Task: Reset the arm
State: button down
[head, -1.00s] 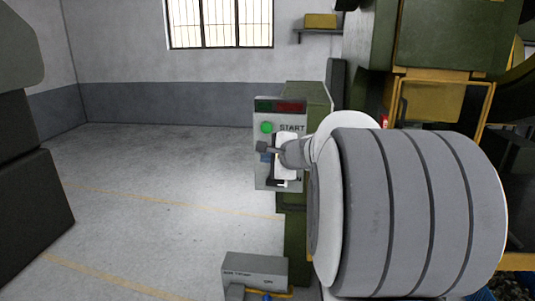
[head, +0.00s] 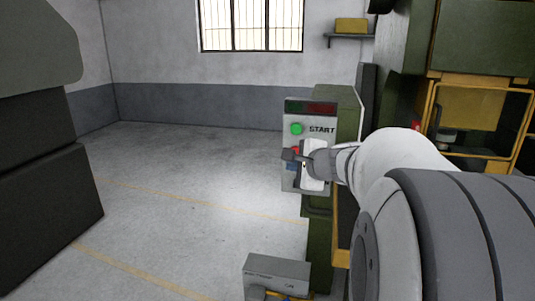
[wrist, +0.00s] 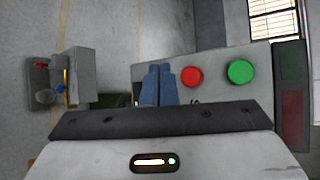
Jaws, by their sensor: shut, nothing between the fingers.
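My gripper (head: 289,154) is at the grey control panel (head: 289,178), at the far end of my white and grey arm. In the wrist view the two blue fingers (wrist: 160,70) are together, with nothing between them. They point toward the panel, just left of the red button (wrist: 191,77). The green button (wrist: 240,73) is further right. In the head view the green button (head: 296,129) is above the gripper beside the word START. The red button (head: 296,150) is partly hidden by the gripper. I cannot tell whether the fingers touch the panel.
A green and yellow machine (head: 480,40) stands at the right behind my arm. A smaller grey box (head: 277,270) is low in front of the panel, and shows at the left in the wrist view. The floor (head: 190,180) left of the panel is clear.

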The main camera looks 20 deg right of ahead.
jog(key=s+a+f+n+g+y, duration=0.1)
jog(key=s+a+f+n+g, duration=0.3)
jog(key=a, duration=0.3)
jog(key=s+a+f+n+g+y, duration=0.1)
jog(key=s+a+f+n+g, duration=0.1)
jog(key=s+a+f+n, duration=0.45)
jog(key=s+a+f+n+g+h, duration=0.1)
jog(key=s+f+n+g, duration=0.1)
jog(key=s+n, duration=0.3)
jog(key=s+a+f+n+g+h, duration=0.1)
jog(key=s+f+n+g+h, duration=0.1)
jog(key=s+n, duration=0.3)
jog(key=s+f, duration=0.1)
jog(key=s, duration=0.2)
jog(key=shift+s+f, duration=0.15)
jog(key=shift+f, duration=0.15)
